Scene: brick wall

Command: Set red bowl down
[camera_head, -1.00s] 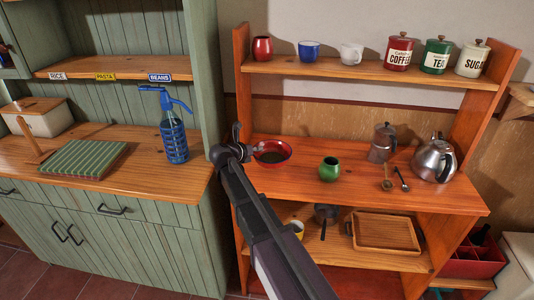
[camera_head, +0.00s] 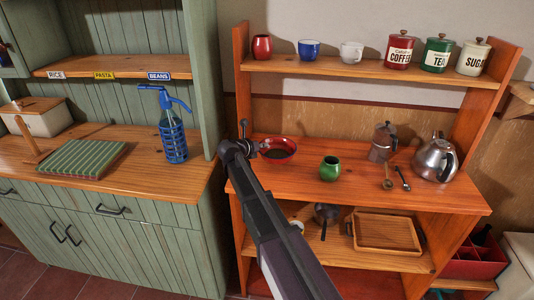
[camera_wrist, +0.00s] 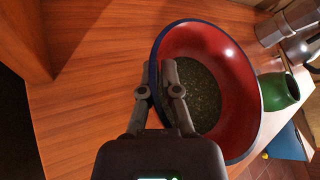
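The red bowl (camera_head: 285,146) is at the left end of the wooden shelf unit's middle board (camera_head: 290,178). In the wrist view the bowl (camera_wrist: 235,75) has a dark blue rim, red inner wall and dark speckled bottom. My gripper (camera_wrist: 161,85) is shut on its near rim, one finger inside and one outside. In the head view my gripper (camera_head: 258,148) is at the bowl's left side, partly hidden by my arm. The bowl looks close to the board; I cannot tell whether it touches.
A green pot (camera_head: 330,169) stands right of the bowl, with a moka pot (camera_head: 383,143), spoons and a kettle (camera_head: 434,158) further right. The upper shelf (camera_head: 370,69) holds cups and canisters. The board's front is clear. A green cabinet (camera_head: 205,80) stands left.

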